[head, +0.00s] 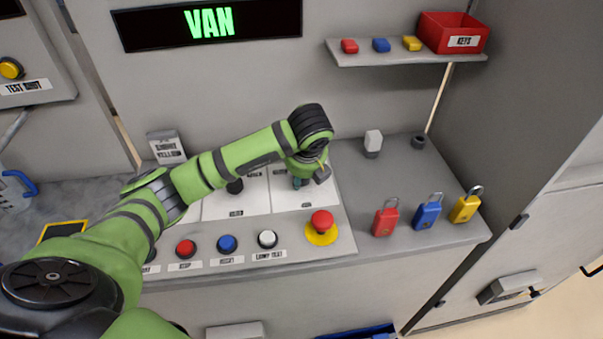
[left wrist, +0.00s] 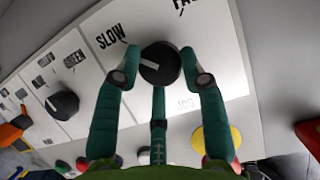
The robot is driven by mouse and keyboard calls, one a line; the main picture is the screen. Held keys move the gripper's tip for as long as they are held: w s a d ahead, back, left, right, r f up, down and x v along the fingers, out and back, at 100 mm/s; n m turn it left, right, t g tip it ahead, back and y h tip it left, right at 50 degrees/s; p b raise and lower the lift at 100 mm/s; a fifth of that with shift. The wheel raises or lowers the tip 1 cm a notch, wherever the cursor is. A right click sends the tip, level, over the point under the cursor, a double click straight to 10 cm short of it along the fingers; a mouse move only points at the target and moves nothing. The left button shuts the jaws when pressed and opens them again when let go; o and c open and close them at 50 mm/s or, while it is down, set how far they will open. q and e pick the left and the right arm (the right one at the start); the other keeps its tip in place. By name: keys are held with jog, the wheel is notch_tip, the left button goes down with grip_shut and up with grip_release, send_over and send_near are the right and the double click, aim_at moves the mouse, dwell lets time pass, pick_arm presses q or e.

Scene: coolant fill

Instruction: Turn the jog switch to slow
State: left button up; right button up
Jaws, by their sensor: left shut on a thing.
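The jog switch (left wrist: 163,62) is a round black knob with a white pointer line. In the left wrist view it sits on a white plate with the word SLOW (left wrist: 111,36) at its upper left and a partly cut-off second label at the top. The pointer line lies toward the knob's left side, below the word SLOW. My left gripper (left wrist: 161,58) is shut on the knob, with green fingers on both sides and one below. In the head view my left gripper (head: 307,174) is over the right white plate and hides the knob. My right gripper is not in view.
Another black knob (left wrist: 63,105) is on the plate to the left. A red mushroom button (head: 322,222), a row of push buttons (head: 227,243) and padlocks in red (head: 386,217), blue (head: 427,212) and yellow (head: 466,206) stand near the front edge. A display (head: 208,23) reads VAN.

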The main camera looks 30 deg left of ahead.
pick_arm(q)
jog(key=o, duration=1.1)
jog(key=shift+w+a+r, duration=0.15)
jog(key=shift+w+r, duration=0.2)
jog(key=shift+f, duration=0.25)
jog(key=v, duration=1.2)
jog(key=shift+s, duration=0.1)
